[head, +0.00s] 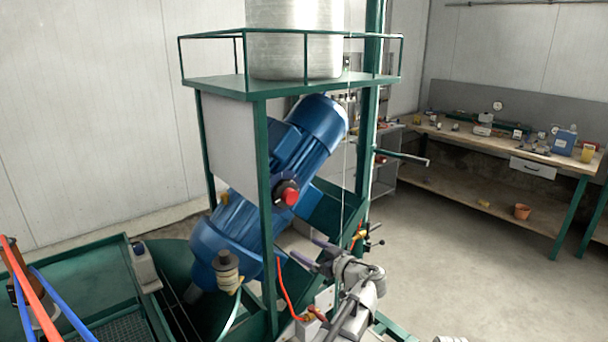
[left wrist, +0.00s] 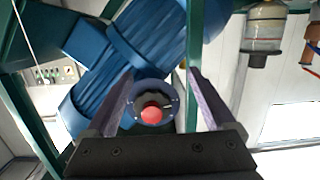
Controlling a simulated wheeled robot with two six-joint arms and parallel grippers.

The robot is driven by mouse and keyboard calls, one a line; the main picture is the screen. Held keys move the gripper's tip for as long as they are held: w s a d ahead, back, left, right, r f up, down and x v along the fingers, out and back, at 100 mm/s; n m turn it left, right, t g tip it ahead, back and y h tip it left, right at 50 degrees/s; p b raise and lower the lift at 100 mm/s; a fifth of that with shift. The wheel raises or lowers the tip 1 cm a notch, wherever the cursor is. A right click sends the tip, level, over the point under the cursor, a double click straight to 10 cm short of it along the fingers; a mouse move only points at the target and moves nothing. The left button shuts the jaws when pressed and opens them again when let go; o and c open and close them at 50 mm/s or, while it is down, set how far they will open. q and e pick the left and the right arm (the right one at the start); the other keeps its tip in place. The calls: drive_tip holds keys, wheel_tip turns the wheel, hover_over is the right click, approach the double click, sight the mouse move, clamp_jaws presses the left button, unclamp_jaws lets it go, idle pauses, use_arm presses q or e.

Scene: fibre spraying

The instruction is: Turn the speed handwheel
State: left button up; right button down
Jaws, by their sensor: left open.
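My left gripper (head: 302,246) is open and empty, below and slightly right of the handwheel in the head view. In the left wrist view its purple-grey fingers (left wrist: 160,73) show either side of the handwheel; I see no contact. My right gripper is not in view.
A green frame (head: 263,180) stands around the motor, with a post close to the handwheel and a silver drum (head: 295,40) on top. A red hose (head: 284,292) runs near my left gripper. A workbench (head: 500,150) stands at right; the floor before it is clear.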

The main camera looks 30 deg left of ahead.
use_arm(q)
drive_tip(key=n+t+y+p, duration=0.1)
drive_tip(key=p, duration=0.4)
approach(293, 199)
drive_tip(key=shift+y, duration=0.3)
drive_tip(key=shift+f+x, duration=0.15)
drive_tip(key=shift+x, duration=2.05)
drive_tip(key=shift+f+x, duration=0.15)
drive_tip(key=shift+x, duration=2.1)
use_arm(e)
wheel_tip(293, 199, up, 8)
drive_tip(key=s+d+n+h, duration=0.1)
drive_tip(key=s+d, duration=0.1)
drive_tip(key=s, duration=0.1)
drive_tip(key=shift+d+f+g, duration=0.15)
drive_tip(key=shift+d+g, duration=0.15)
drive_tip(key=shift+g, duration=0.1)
use_arm(q)
drive_tip(key=c, duration=1.4)
